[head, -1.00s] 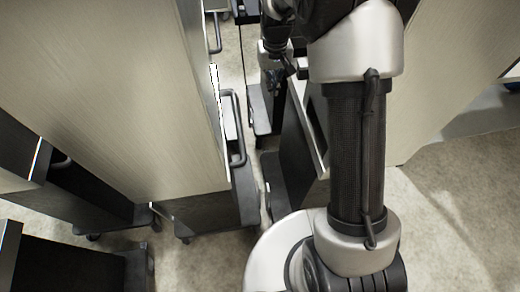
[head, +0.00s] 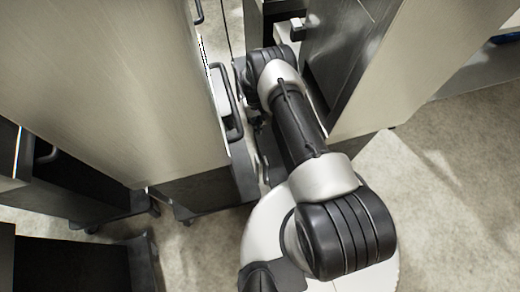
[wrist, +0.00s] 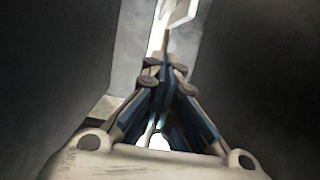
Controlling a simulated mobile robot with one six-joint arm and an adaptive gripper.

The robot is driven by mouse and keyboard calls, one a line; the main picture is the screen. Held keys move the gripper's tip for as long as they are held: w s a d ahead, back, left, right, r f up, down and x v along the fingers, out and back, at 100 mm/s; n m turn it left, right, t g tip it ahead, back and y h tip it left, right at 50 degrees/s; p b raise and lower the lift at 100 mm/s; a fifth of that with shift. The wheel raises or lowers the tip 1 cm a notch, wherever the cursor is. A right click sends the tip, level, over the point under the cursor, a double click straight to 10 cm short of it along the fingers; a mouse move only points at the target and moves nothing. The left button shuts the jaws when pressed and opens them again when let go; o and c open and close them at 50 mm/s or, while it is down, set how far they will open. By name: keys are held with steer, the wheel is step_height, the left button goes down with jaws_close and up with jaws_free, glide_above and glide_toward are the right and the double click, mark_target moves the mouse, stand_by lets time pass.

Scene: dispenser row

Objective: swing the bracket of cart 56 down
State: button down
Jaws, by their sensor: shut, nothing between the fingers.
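My gripper (wrist: 165,68) shows in the wrist view with its fingers drawn together and nothing between them. It points into a narrow gap between two dark grey walls. A pale, flat, angled piece (wrist: 184,11) is just beyond the fingertips, at the top edge; I cannot tell whether it is the bracket or whether the fingers touch it. In the head view my arm reaches into the gap between the tall panels, and its own links hide the gripper. No number 56 is readable, so I cannot tell which cart is cart 56.
A tall beige panel (head: 120,90) stands close on the left, with a dark bar handle (head: 229,105) at its right side. Another beige panel (head: 415,65) stands on the right. Dark wheeled bases (head: 200,193) are low at left. Open floor (head: 455,190) lies at right.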

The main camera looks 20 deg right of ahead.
steer(key=shift+f, duration=0.2)
steer(key=shift+s+f, duration=0.1)
steer(key=s+f+b, duration=0.2)
steer(key=s+f, duration=0.4)
steer(key=f, duration=0.3)
steer(key=shift+s+f, duration=0.2)
steer(key=shift+s, duration=0.1)
stand_by(0.4)
